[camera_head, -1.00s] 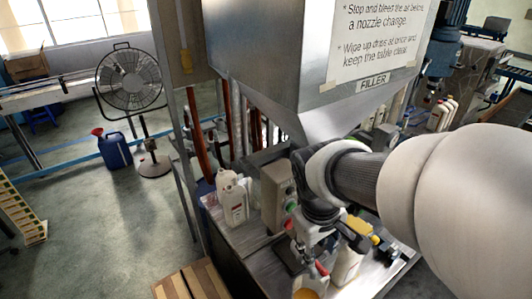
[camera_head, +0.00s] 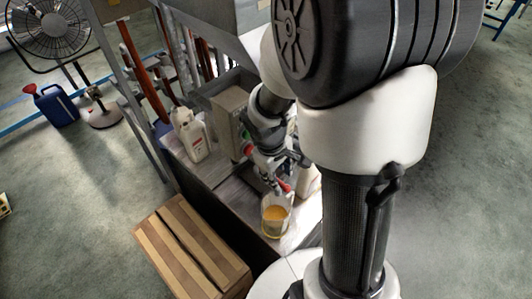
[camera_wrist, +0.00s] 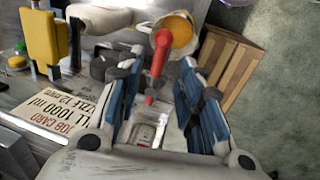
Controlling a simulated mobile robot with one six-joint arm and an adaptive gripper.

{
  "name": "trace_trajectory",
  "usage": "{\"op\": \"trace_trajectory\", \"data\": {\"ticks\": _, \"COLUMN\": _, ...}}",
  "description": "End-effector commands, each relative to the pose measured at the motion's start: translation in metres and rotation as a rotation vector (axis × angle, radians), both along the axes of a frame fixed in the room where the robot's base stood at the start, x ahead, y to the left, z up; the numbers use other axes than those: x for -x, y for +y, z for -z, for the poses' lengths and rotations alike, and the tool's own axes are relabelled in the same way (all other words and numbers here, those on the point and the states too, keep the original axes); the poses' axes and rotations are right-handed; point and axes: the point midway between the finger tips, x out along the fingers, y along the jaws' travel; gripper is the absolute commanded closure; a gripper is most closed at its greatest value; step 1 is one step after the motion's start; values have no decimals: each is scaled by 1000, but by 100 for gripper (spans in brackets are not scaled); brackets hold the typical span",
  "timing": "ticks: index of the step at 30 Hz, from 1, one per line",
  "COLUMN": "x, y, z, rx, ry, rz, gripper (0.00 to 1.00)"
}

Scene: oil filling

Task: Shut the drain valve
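The red drain valve lever (camera_wrist: 158,62) shows in the wrist view between the two blue-padded fingers of my gripper (camera_wrist: 162,70). Gaps show on both sides of the lever, so the fingers are open and not closed on it. In the head view, my gripper (camera_head: 287,164) is at the front of the filler, with the red lever (camera_head: 284,186) just below it. A clear container of yellow oil (camera_head: 274,216) stands below the lever; it also shows in the wrist view (camera_wrist: 178,34). The valve body is mostly hidden by my gripper and arm.
A white bottle (camera_head: 194,138) and a grey control box (camera_head: 231,122) stand on the bench. A wooden slatted crate (camera_head: 185,240) is on the floor in front.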

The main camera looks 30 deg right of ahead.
Motion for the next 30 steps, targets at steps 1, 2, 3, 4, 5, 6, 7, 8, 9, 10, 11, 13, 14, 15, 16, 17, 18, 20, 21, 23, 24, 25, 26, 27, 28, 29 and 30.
{"op": "trace_trajectory", "data": {"ticks": 1, "x": 0, "y": -2, "z": 13, "rx": 0, "ry": 5, "rz": 0, "gripper": 66}}
{"op": "trace_trajectory", "data": {"ticks": 2, "x": 0, "y": -3, "z": 18, "rx": -1, "ry": 4, "rz": 0, "gripper": 66}}
{"op": "trace_trajectory", "data": {"ticks": 3, "x": 0, "y": -4, "z": 24, "rx": -1, "ry": 5, "rz": 1, "gripper": 66}}
{"op": "trace_trajectory", "data": {"ticks": 4, "x": -1, "y": -5, "z": 28, "rx": 0, "ry": 3, "rz": 0, "gripper": 66}}
{"op": "trace_trajectory", "data": {"ticks": 5, "x": -1, "y": -6, "z": 32, "rx": 0, "ry": 2, "rz": -1, "gripper": 66}}
{"op": "trace_trajectory", "data": {"ticks": 6, "x": -2, "y": -7, "z": 36, "rx": 0, "ry": 2, "rz": 1, "gripper": 66}}
{"op": "trace_trajectory", "data": {"ticks": 7, "x": -2, "y": -7, "z": 38, "rx": 0, "ry": 2, "rz": 0, "gripper": 66}}
{"op": "trace_trajectory", "data": {"ticks": 8, "x": -2, "y": -8, "z": 40, "rx": 0, "ry": 1, "rz": 0, "gripper": 66}}
{"op": "trace_trajectory", "data": {"ticks": 9, "x": -3, "y": -8, "z": 43, "rx": 0, "ry": 0, "rz": -1, "gripper": 66}}
{"op": "trace_trajectory", "data": {"ticks": 10, "x": -3, "y": -8, "z": 44, "rx": -1, "ry": 0, "rz": 0, "gripper": 66}}
{"op": "trace_trajectory", "data": {"ticks": 11, "x": -3, "y": -8, "z": 45, "rx": -1, "ry": 0, "rz": 0, "gripper": 66}}
{"op": "trace_trajectory", "data": {"ticks": 13, "x": -3, "y": -9, "z": 46, "rx": -1, "ry": -1, "rz": 0, "gripper": 66}}
{"op": "trace_trajectory", "data": {"ticks": 14, "x": -3, "y": -9, "z": 46, "rx": 0, "ry": -1, "rz": 0, "gripper": 66}}
{"op": "trace_trajectory", "data": {"ticks": 15, "x": -3, "y": -9, "z": 46, "rx": 0, "ry": -1, "rz": 0, "gripper": 66}}
{"op": "trace_trajectory", "data": {"ticks": 16, "x": -3, "y": -9, "z": 46, "rx": 0, "ry": -1, "rz": 0, "gripper": 66}}
{"op": "trace_trajectory", "data": {"ticks": 17, "x": -3, "y": -9, "z": 46, "rx": 0, "ry": -1, "rz": 0, "gripper": 66}}
{"op": "trace_trajectory", "data": {"ticks": 18, "x": -3, "y": -9, "z": 46, "rx": 0, "ry": -1, "rz": 0, "gripper": 66}}
{"op": "trace_trajectory", "data": {"ticks": 20, "x": -3, "y": -9, "z": 46, "rx": 0, "ry": -1, "rz": 0, "gripper": 66}}
{"op": "trace_trajectory", "data": {"ticks": 21, "x": -3, "y": -9, "z": 46, "rx": 0, "ry": -1, "rz": 0, "gripper": 69}}
{"op": "trace_trajectory", "data": {"ticks": 23, "x": -3, "y": -9, "z": 46, "rx": 0, "ry": -1, "rz": 0, "gripper": 73}}
{"op": "trace_trajectory", "data": {"ticks": 24, "x": -3, "y": -9, "z": 46, "rx": 0, "ry": -1, "rz": 0, "gripper": 76}}
{"op": "trace_trajectory", "data": {"ticks": 25, "x": -3, "y": -9, "z": 46, "rx": 0, "ry": -1, "rz": 0, "gripper": 78}}
{"op": "trace_trajectory", "data": {"ticks": 26, "x": -3, "y": -9, "z": 46, "rx": 0, "ry": -1, "rz": 0, "gripper": 80}}
{"op": "trace_trajectory", "data": {"ticks": 27, "x": -3, "y": -9, "z": 46, "rx": 0, "ry": -1, "rz": 0, "gripper": 82}}
{"op": "trace_trajectory", "data": {"ticks": 28, "x": -3, "y": -9, "z": 46, "rx": 0, "ry": -1, "rz": 0, "gripper": 84}}
{"op": "trace_trajectory", "data": {"ticks": 29, "x": -3, "y": -9, "z": 46, "rx": 0, "ry": -1, "rz": 0, "gripper": 86}}
{"op": "trace_trajectory", "data": {"ticks": 30, "x": -3, "y": -9, "z": 46, "rx": 0, "ry": -1, "rz": 0, "gripper": 89}}
